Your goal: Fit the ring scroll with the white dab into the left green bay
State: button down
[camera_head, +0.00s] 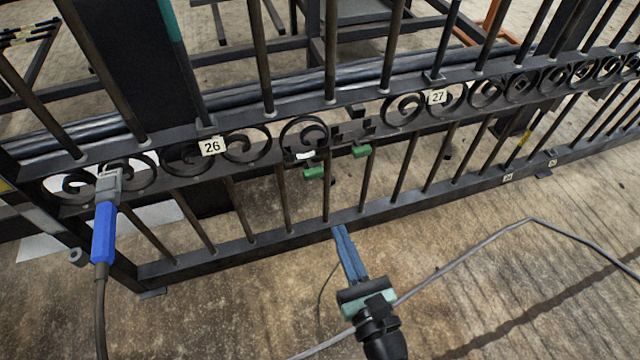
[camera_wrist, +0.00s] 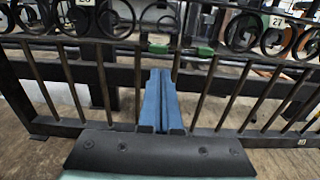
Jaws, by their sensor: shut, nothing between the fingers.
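The ring scroll with the white dab (camera_head: 304,123) is upright in the gate's scroll band, right of the number 26 plate. Its white dab faces me at its lower edge. The left green bay (camera_head: 314,172) shows as a green block just below that scroll; whether the scroll is fully seated I cannot tell. A second green block (camera_head: 362,151) lies to the right under dark brackets with no ring in them. Both green blocks show in the wrist view, the left one (camera_wrist: 158,47) above my fingertips. My gripper (camera_head: 338,230) is shut and empty, in front of the gate and below the bays.
The black gate (camera_head: 250,243) runs across the view with upright bars and more scrolls. A blue-handled clamp (camera_head: 104,235) grips the band at the left, with a cable hanging from it. A grey cable (camera_head: 460,258) lies on the floor at right. The space before the gate is open.

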jog(key=b, duration=0.4)
send_near(315, 176)
jog(key=x, duration=0.5)
jog(key=shift+w+f, duration=0.2)
jog(key=shift+w, duration=0.05)
jog(key=shift+w+a+r, duration=0.1)
jog(key=shift+w+a, duration=0.05)
jog(key=shift+w, duration=0.55)
jog(key=shift+x, duration=1.55)
jog(key=shift+a+r, duration=0.1)
jog(key=shift+r, duration=0.05)
jog(key=shift+s, duration=0.1)
